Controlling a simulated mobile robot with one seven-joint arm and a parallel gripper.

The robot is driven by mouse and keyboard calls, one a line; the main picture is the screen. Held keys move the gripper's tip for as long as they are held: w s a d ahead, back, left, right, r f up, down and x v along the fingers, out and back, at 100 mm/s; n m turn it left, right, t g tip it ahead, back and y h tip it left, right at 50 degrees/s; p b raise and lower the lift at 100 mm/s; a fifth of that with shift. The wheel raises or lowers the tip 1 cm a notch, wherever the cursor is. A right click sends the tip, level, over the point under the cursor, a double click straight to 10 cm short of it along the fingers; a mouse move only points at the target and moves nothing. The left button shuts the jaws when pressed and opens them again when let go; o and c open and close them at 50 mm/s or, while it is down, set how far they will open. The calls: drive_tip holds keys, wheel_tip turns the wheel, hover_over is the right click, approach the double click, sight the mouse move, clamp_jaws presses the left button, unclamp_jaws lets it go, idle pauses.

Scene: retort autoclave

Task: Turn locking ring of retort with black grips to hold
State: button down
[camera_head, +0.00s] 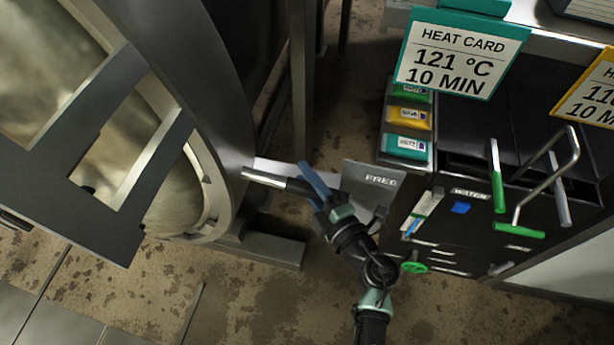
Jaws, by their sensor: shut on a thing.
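The retort (167,215) is a large metal vessel on the left, with its round opening facing down-right. Its locking ring (211,120) is a wide dark grey metal band. A bright metal handle (262,178) sticks out from the ring to the right and ends in a black grip (297,187). My gripper (314,186), with blue fingers, is shut on the black grip. The fingers and wrist hide the outer end of the grip. Any other grips of the ring are not clear in this view.
A dark cabinet (470,200) with green-tipped levers (496,175) stands on the right. A teal heat card (463,52) reads 121 °C, 10 MIN. A grey plate (372,179) sits behind my wrist. A slotted dark door or frame (95,225) is at left. Stained floor (255,295) lies open below.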

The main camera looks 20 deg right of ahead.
idle(0.4)
drive_tip(key=w+a+f+m+t+b, duration=0.1)
drive_tip(key=a+f+b, duration=0.1)
drive_tip(key=f+b, duration=0.8)
drive_tip(key=w+a+f+m+t+b, duration=0.1)
drive_tip(key=a+f+b, duration=0.1)
drive_tip(key=f+b, duration=0.8)
drive_tip(key=shift+w+a+b, duration=0.25)
drive_tip(key=shift+a+b, duration=0.05)
drive_tip(key=shift+b, duration=0.75)
drive_tip(key=shift+f, duration=0.1)
drive_tip(key=c, duration=0.5)
unclamp_jaws()
drive_tip(key=shift+w+f, duration=0.1)
drive_tip(key=shift+f, duration=0.05)
drive_tip(key=shift+c, duration=0.2)
drive_tip(key=shift+d, duration=0.1)
drive_tip(key=shift+d+r, duration=0.2)
drive_tip(key=shift+r, duration=0.1)
